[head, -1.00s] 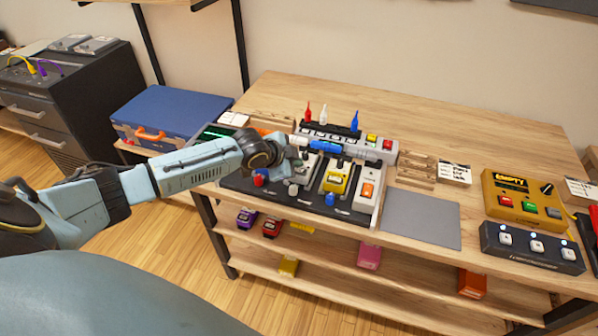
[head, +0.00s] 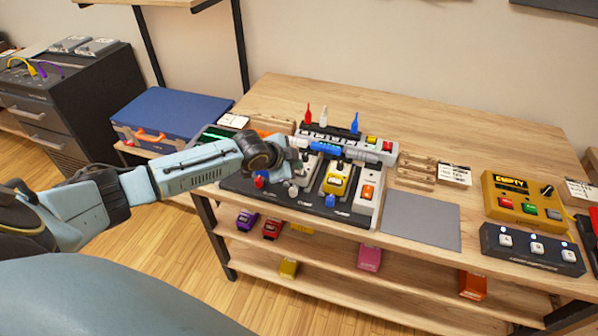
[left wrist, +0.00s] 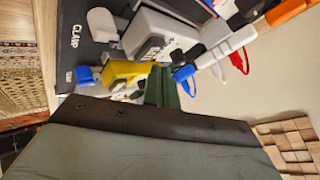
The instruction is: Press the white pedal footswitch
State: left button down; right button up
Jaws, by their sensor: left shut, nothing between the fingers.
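The white pedal (head: 368,192) stands at the right end of a dark pedalboard (head: 300,203) on the wooden table in the head view. It has an orange footswitch (head: 367,192). A yellow pedal (head: 338,181) stands to its left, then a grey pedal. My left gripper (head: 301,162) is over the left part of the board, left of the white pedal and apart from it. Its tips are partly hidden in the head view. In the left wrist view the shut, empty fingers (left wrist: 162,90) show close to the yellow pedal (left wrist: 128,73). My right gripper is out of view.
A power strip (head: 352,144) with upright red, white and blue plugs stands behind the pedals. A grey mat (head: 420,221) lies right of the board. A yellow tester box (head: 522,203) and a dark switch box (head: 532,249) stand further right. A blue case (head: 172,115) is at the left.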

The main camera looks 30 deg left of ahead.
pick_arm(q)
jog(key=shift+f, duration=0.1)
dwell(0.7)
jog(key=shift+f, duration=0.35)
jog(key=shift+f, duration=0.5)
dwell(0.9)
jog(key=shift+r+p, duration=0.75)
jog(key=shift+r, duration=0.15)
notch_tip(320, 180, up, 5)
jog(key=p, duration=0.5)
jog(key=shift+r, duration=0.1)
